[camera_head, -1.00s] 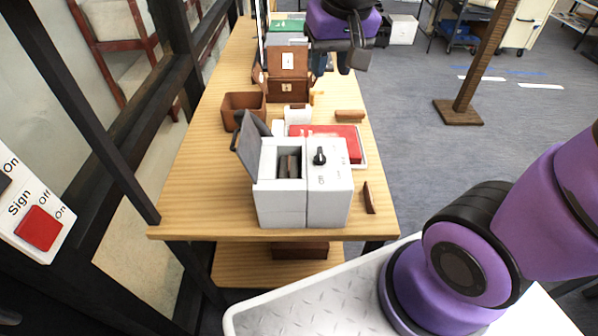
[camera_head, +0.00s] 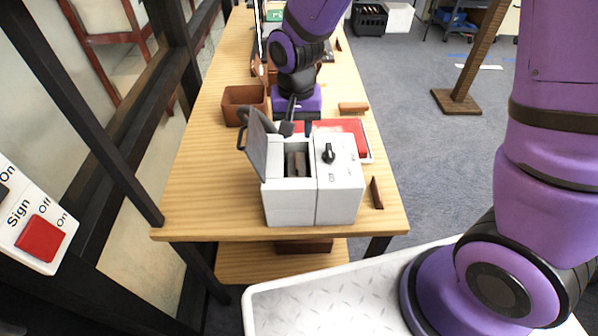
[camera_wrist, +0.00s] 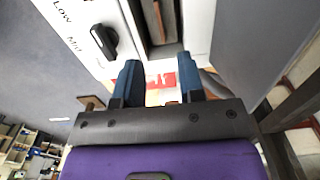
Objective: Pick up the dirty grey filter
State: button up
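A white machine (camera_head: 338,195) with a black knob (camera_head: 328,153) stands at the near end of the wooden table. Its grey lid (camera_head: 257,145) is raised on the left, leaving a compartment open. A grey-brown slab, apparently the dirty grey filter (camera_head: 297,164), stands inside the compartment. In the wrist view the filter (camera_wrist: 158,22) shows partly, cut by the top edge. My gripper (camera_wrist: 159,66) is open and empty, its two blue-grey fingers apart. It is just behind the machine, close to the compartment but not around the filter.
A brown open box (camera_head: 243,104) is at the left, behind the machine. A red-topped item (camera_head: 345,136) lies behind it to the right. Brown wooden pieces lie at the table's right edge (camera_head: 376,193) and farther back (camera_head: 353,107). The table's left front is clear.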

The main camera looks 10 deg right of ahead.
aim_at(297, 171)
jog(key=shift+f, duration=4.4)
grip_shut()
